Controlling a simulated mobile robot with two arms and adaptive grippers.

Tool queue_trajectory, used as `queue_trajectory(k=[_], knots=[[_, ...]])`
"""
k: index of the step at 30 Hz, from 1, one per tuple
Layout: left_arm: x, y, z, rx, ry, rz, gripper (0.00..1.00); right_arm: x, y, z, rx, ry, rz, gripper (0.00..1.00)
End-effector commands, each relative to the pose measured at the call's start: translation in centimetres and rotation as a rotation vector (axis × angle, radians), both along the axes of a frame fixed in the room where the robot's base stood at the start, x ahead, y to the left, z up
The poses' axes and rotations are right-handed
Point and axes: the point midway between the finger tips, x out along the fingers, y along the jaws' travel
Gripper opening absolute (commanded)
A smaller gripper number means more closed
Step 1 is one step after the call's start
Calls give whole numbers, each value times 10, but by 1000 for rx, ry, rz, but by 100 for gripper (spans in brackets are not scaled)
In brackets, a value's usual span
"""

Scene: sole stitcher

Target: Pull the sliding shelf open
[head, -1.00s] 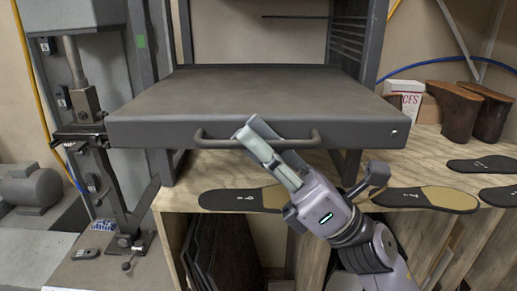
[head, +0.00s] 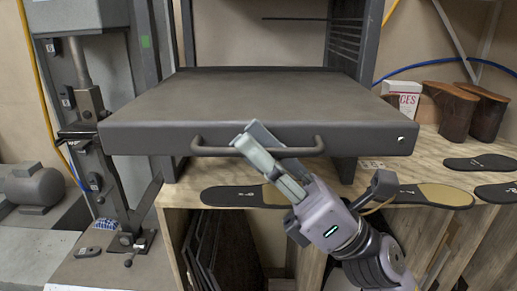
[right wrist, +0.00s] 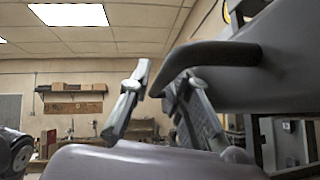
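The sliding shelf (head: 250,98) is a wide dark grey slab in a metal frame. Its front face carries a curved bar handle (head: 217,149). My right gripper (head: 256,140) is at the middle of this handle, with one finger on each side of the bar. In the right wrist view the handle (right wrist: 222,55) runs in from the right, and its bar lies between the fingers of my right gripper (right wrist: 156,85). The fingers appear closed around it; their exact contact is partly hidden. My left gripper is not in view.
A wooden bench (head: 400,170) below the shelf holds dark insoles (head: 427,195). Brown boot forms (head: 452,108) and a white box (head: 402,97) stand at the right. A grey machine post (head: 90,105) stands close to the shelf's left side.

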Motion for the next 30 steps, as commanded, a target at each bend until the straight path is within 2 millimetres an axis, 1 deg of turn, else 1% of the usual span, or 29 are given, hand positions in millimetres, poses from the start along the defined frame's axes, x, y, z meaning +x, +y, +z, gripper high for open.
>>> queue_trajectory(k=[7, 11, 14, 24, 30], knots=[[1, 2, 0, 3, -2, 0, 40, 0, -1, -2, 0, 0, -1, 18], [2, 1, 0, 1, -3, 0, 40, 0, -8, -9, 1, 4, -2, 18], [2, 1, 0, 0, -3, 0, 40, -2, -18, -18, 0, 5, -2, 18], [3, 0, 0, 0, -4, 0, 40, -11, -62, -61, 0, 4, -3, 18], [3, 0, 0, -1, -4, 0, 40, -15, -79, -79, 0, 3, -1, 18]])
